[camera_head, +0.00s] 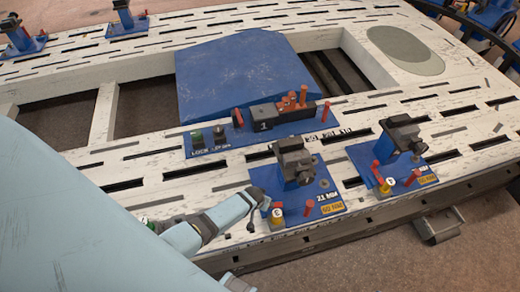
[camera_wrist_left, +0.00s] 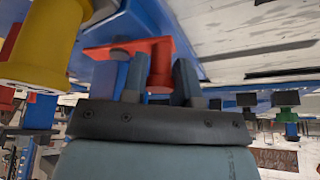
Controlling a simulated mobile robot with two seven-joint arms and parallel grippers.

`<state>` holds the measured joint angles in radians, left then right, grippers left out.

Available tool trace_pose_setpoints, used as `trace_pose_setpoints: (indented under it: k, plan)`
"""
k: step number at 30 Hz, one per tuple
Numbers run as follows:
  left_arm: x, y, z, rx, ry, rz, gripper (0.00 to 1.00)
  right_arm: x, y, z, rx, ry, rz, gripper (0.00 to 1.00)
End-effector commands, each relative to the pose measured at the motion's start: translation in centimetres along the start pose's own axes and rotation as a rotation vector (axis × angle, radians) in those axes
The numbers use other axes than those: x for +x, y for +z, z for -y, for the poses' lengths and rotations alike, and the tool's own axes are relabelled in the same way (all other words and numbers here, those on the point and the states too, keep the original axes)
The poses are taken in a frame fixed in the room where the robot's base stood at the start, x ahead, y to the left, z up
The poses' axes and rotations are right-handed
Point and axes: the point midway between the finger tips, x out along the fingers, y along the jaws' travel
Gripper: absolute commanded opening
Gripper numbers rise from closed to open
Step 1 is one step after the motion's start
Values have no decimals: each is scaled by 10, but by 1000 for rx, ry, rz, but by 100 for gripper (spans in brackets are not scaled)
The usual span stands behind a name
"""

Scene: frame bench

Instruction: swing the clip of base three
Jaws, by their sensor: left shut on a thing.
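A blue base plate (camera_head: 327,200) with a dark clamp block (camera_head: 293,160), red pins and a yellow knob (camera_head: 277,216) lies at the bench's near edge. I cannot read its number clearly. My left gripper (camera_head: 262,200) is low at this plate's left edge, beside the yellow knob. In the left wrist view, its fingers (camera_wrist_left: 158,80) are shut on a red clip post (camera_wrist_left: 160,62), with a red bar (camera_wrist_left: 115,50) across its top. The yellow knob also shows large at left there (camera_wrist_left: 42,42). The fingers partly hide the clip. My right gripper is not in view.
A similar base (camera_head: 418,170) stands to the right, with a yellow knob and red pins. Behind is a longer blue base (camera_head: 222,140) marked 1, and a large blue block (camera_head: 235,65). The white slotted bench (camera_head: 130,160) has openings at left and back.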

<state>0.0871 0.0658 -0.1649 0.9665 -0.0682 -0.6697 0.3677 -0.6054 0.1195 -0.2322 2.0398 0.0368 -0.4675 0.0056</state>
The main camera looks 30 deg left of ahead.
Motion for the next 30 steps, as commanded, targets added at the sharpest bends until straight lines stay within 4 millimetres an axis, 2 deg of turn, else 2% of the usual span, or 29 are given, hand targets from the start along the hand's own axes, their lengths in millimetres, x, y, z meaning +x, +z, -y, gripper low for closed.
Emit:
trace_pose_setpoints:
  k: [20,21,24,30]
  plan:
    - [-1,2,-2,-61,-24,-1,4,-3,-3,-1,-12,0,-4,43]
    - [-1,2,-2,-61,-24,-1,32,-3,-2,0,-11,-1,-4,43]
    - [-1,2,-2,-61,-24,-1,53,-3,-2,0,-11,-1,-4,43]
    - [-1,2,-2,-60,-24,-1,53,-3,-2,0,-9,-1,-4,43]
